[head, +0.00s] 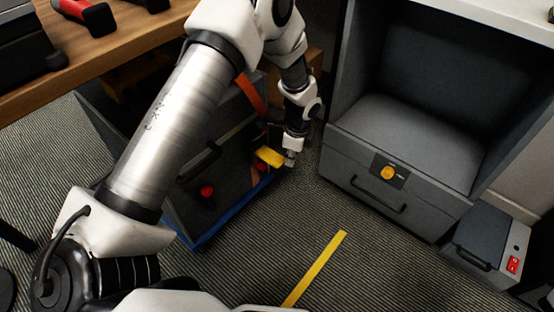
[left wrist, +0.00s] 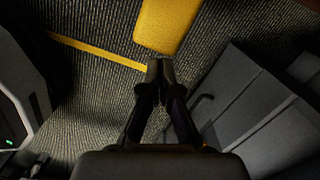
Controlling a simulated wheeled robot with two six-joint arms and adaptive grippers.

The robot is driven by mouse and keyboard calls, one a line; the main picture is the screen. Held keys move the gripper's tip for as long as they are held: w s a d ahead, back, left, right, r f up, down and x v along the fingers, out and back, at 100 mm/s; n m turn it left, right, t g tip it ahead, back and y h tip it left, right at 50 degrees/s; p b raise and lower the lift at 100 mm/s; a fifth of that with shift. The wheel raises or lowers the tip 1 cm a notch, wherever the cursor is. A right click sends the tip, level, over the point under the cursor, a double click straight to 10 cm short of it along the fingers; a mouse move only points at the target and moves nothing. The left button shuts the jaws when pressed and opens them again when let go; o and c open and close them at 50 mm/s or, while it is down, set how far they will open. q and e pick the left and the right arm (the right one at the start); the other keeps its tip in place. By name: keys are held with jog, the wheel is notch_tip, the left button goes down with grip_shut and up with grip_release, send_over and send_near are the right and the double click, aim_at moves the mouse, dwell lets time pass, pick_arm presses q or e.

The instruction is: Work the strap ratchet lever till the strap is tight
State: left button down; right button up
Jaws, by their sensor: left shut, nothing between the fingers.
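The yellow ratchet lever (head: 269,156) sticks out from the side of a dark grey case (head: 230,135) in the head view. An orange strap (head: 252,93) runs over the case's top edge above it. My left gripper (head: 290,161) is shut and empty, pointing down just right of the lever. In the left wrist view my closed fingertips (left wrist: 160,68) lie right at the end of the broad yellow lever (left wrist: 165,24); I cannot tell whether they touch. The ratchet body is mostly hidden behind the lever and my arm. My right gripper is not in view.
The case stands on a blue base (head: 216,232). A grey cabinet (head: 345,165) with a yellow knob (head: 388,173) stands close on the right. A small grey box (head: 482,246) is beside it. A wooden bench (head: 105,48) is at upper left. Yellow tape (head: 315,268) marks open carpet.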

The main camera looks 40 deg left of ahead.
pick_arm(q)
notch_tip(320, 180, up, 10)
jog(key=shift+d+f, duration=0.25)
jog(key=shift+d, duration=0.2)
jog(key=shift+w, duration=0.1)
dwell(0.4)
